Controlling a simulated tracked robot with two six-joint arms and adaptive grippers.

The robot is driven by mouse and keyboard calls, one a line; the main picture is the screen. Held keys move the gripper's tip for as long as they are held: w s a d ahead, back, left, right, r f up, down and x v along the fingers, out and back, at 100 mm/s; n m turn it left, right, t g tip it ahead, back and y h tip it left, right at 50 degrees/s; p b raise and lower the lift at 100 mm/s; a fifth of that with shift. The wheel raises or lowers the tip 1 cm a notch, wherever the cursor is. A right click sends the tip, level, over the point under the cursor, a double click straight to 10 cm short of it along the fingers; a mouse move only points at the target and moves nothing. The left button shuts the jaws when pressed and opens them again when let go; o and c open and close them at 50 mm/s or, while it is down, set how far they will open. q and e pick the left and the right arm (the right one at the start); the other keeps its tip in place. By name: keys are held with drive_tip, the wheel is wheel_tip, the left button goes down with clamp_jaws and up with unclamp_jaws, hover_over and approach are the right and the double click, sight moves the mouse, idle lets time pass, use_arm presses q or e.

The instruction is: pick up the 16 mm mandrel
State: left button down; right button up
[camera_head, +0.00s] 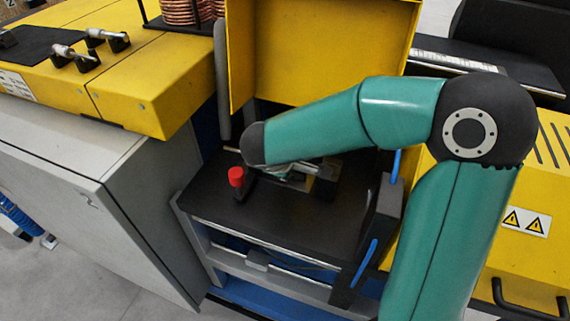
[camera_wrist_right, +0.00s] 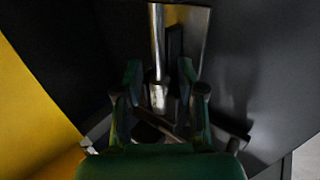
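Two metal rods on black stands, a front one (camera_head: 72,54) and a rear one (camera_head: 106,37), sit on the yellow top at the upper left. I cannot tell which, if either, is the 16 mm mandrel. My right arm reaches over the machine's dark bed, and its gripper (camera_head: 285,174) is mostly hidden under the wrist. In the right wrist view my right gripper (camera_wrist_right: 160,92) has its fingers apart. A shiny metal rod (camera_wrist_right: 157,45) runs toward the gap between them, its near end between the fingers, apparently with space on both sides. My left gripper is not in view.
A red knob (camera_head: 236,177) stands on the dark bed (camera_head: 220,200), left of my right wrist. A tall yellow panel (camera_head: 320,50) rises behind it. Copper coils (camera_head: 190,11) stand at the top. A grey cabinet (camera_head: 100,185) is on the left.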

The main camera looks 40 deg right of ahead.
clamp_jaws()
drive_tip(key=shift+r, duration=0.1)
